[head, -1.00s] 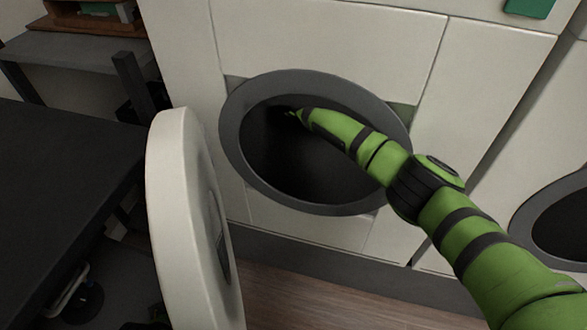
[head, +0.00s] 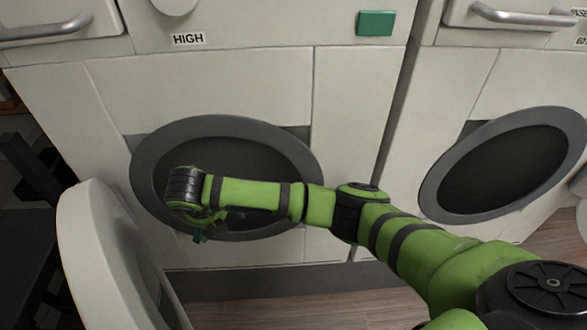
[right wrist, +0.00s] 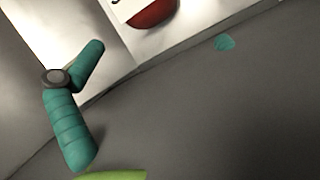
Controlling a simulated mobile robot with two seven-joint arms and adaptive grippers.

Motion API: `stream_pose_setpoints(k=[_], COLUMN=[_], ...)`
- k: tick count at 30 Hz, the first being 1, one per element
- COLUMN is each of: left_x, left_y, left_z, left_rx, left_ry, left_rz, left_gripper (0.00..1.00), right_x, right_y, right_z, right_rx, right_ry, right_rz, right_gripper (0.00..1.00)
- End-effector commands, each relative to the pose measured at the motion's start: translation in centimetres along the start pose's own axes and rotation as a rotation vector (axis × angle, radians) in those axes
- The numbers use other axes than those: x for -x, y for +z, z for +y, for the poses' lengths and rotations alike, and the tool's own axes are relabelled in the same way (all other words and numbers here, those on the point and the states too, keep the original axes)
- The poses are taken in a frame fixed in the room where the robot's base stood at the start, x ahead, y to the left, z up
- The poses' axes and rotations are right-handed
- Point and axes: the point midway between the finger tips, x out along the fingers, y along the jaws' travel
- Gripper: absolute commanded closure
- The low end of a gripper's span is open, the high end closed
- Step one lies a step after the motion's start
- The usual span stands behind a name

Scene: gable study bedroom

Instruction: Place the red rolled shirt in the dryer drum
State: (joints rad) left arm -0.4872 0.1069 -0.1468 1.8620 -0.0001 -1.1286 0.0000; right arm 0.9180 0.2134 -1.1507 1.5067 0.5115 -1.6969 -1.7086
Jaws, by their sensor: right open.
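The dryer drum opening (head: 265,165) is a dark round hole with a grey rim in the white machine front in the head view. Its round white door (head: 100,240) stands swung open at the left. My right gripper (head: 205,232) is at the lower left of this opening, with the wrist bent in front of it. It is open. In the right wrist view a teal finger shows at left. No rolled red shirt can be made out in the head view. A red rounded thing (right wrist: 152,12) is cut off at the top of the right wrist view; I cannot tell what it is. My left gripper is out of view.
A second machine with a dark round opening (head: 505,160) stands at the right. Drawer handles (head: 520,17), a "HIGH" label (head: 188,39) and a green panel (head: 376,22) are above. Bare wooden floor (head: 280,305) lies below.

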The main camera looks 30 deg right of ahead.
Motion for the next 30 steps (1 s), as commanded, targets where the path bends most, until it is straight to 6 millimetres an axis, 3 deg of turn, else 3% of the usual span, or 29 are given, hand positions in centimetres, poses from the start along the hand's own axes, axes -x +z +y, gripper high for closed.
stream_pose_setpoints(k=[4, 7, 11, 14, 17, 21, 24, 27, 30], left_x=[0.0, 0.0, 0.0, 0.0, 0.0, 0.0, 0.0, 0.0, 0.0], left_y=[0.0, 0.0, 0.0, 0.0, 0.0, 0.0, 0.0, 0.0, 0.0], left_z=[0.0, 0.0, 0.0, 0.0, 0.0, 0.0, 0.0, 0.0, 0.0], left_rx=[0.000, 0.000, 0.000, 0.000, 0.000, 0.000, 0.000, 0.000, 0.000], left_ry=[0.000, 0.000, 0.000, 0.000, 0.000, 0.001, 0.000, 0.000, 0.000], left_rz=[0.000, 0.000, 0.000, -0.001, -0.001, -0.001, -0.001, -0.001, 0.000], left_gripper=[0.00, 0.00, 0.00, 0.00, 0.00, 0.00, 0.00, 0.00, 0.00], right_x=[-0.4, -0.7, -0.6, -0.8, -3.0, -8.5, -11.3, -12.9, -13.5], right_y=[-1.9, -5.2, -9.3, -11.2, -13.1, -17.5, -21.1, -24.1, -26.0], right_z=[0.7, 1.8, 2.6, 1.6, -1.5, -8.9, -14.7, -19.5, -22.5], right_rx=[-0.077, -0.260, -0.661, -1.022, -1.401, -1.915, -2.206, -2.410, -2.525], right_ry=[0.049, 0.140, 0.270, 0.321, 0.283, 0.106, -0.022, -0.118, -0.172], right_rz=[0.036, 0.112, 0.252, 0.355, 0.427, 0.433, 0.373, 0.295, 0.237], right_gripper=[0.00, 0.00, 0.00, 0.00, 0.00, 0.00, 0.00, 0.00, 0.00])
